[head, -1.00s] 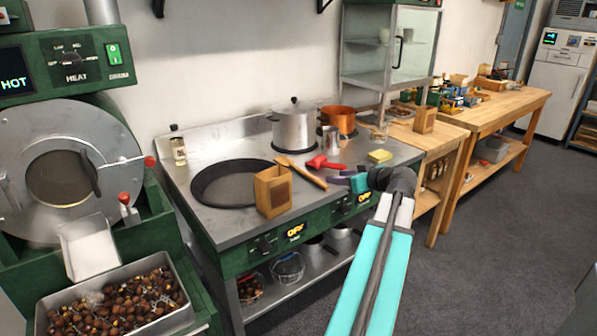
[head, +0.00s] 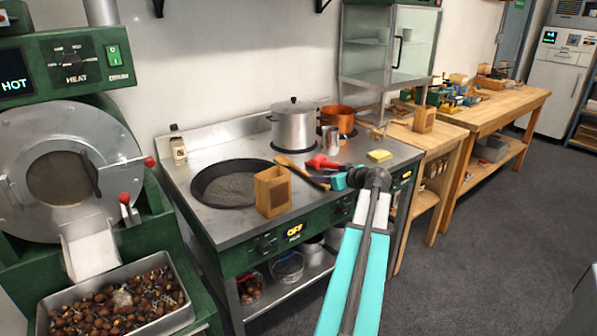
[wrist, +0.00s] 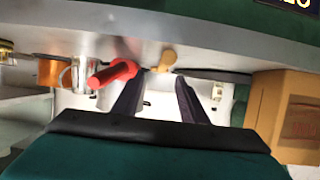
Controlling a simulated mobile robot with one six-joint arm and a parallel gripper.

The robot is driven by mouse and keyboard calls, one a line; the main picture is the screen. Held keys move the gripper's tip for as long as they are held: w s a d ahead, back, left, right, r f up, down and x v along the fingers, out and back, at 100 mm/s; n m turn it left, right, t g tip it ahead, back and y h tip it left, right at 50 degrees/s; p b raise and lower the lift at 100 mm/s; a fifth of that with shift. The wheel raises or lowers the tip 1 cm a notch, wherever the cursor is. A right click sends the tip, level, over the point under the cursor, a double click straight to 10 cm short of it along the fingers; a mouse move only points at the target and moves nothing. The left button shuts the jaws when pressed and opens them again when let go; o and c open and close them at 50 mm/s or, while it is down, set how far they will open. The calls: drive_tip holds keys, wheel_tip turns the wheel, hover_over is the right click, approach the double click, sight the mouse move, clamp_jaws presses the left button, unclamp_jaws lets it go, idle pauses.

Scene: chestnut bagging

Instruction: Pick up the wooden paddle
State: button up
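The wooden paddle (head: 291,166) lies on the steel stove top, its broad end toward the back and its handle running to the front right. My gripper (head: 318,181) is over the stove's front part, beside the handle, and hides part of it. In the wrist view my two dark fingers (wrist: 158,90) are spread apart with nothing between them. A tan wooden piece, seemingly the paddle (wrist: 166,60), shows just beyond the fingertips. I cannot tell whether the fingers touch it.
A red-handled tool (head: 322,163) lies just behind the paddle; it is close to the left finger in the wrist view (wrist: 112,74). A wooden box (head: 272,192) stands left of my gripper.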

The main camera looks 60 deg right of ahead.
sight(300, 171)
drive_tip(key=shift+a+p+x, duration=0.2)
drive_tip(key=shift+p+x, duration=0.3)
drive_tip(key=shift+x, duration=2.15)
drive_tip(key=shift+f, duration=0.1)
drive_tip(key=shift+c, duration=0.4)
clamp_jaws()
